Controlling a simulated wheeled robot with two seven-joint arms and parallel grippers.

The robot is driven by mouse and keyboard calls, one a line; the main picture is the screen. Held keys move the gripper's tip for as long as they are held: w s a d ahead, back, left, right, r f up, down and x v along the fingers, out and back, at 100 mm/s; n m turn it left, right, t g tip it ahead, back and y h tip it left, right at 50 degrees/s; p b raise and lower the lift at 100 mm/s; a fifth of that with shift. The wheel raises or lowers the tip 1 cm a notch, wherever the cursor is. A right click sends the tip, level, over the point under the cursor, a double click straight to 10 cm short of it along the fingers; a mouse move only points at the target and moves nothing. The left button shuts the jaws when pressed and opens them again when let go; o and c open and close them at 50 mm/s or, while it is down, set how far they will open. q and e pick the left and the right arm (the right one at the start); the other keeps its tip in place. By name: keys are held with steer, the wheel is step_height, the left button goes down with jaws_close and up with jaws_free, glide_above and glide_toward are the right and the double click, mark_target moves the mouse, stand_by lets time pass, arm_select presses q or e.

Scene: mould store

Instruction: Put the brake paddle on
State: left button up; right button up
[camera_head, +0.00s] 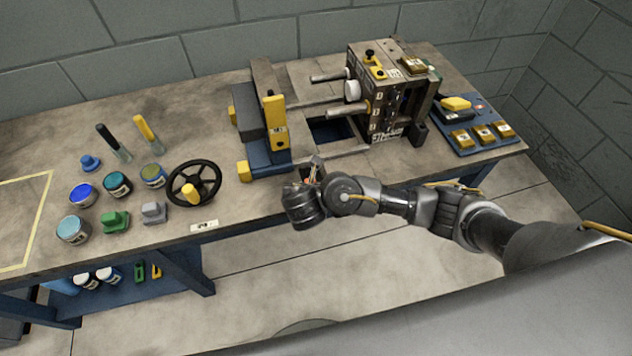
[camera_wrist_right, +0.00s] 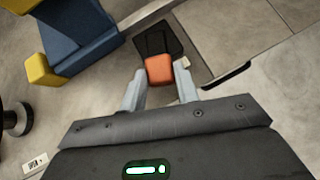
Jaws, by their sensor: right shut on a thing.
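My right gripper (camera_head: 309,181) hangs at the front edge of the bench, in front of the moulding machine. In the right wrist view its two fingers (camera_wrist_right: 160,88) are shut on a small orange block (camera_wrist_right: 159,70), which I take to be the brake paddle. A dark flat piece (camera_wrist_right: 157,40) lies just beyond the block; I cannot tell whether it belongs to it. In the head view the held thing is small and partly hidden by the gripper. My left gripper is not in view.
The machine has a blue base with a yellow upright (camera_head: 276,122) and a block with rods (camera_head: 385,95). Left of it stand a black handwheel (camera_head: 172,186), several jars and two handled tools. A blue panel (camera_head: 465,128) with yellow parts sits right. Bare bench lies at far left.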

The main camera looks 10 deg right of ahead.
steer(key=m+h+p, duration=0.1)
steer(key=a+m+h, duration=0.1)
steer(key=m, duration=0.1)
steer(key=shift+w+a+r+g+p, duration=0.15)
steer(key=shift+w+a+g+p, duration=0.15)
steer(key=shift+w+g+p, duration=0.1)
steer(key=shift+w+a+m+g+h+p, duration=0.15)
steer(key=shift+a+m+g+h+p, duration=0.2)
steer(key=shift+m, duration=0.25)
steer(key=o, duration=1)
